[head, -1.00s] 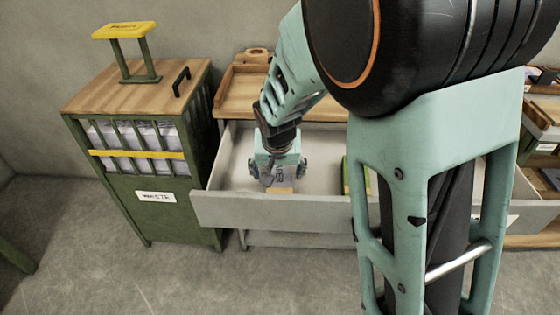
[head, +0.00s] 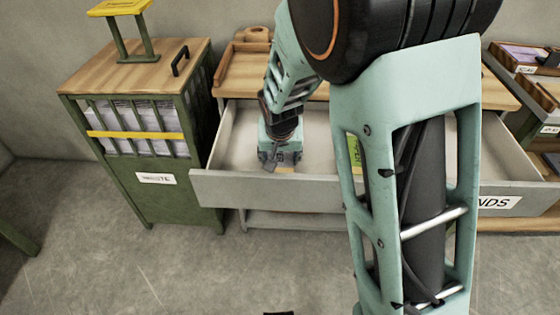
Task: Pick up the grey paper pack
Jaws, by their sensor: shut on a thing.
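My gripper (head: 277,158) is low inside the open pale drawer (head: 205,187), toward its left part, pointing down. Its jaws are shut on the grey paper pack (head: 287,160). Only a small grey part of the pack shows between and beside the fingers; the gripper hides the rest. I cannot tell whether the pack is clear of the drawer floor. A pale yellowish thing (head: 286,170) shows just below the jaws, partly hidden by the drawer front.
A green pack (head: 354,148) stands to the right in the drawer, partly behind my arm. The drawer's front wall is close before the gripper. A green cabinet (head: 152,203) with a wooden top stands at left. Shelves with trays (head: 527,54) are at right.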

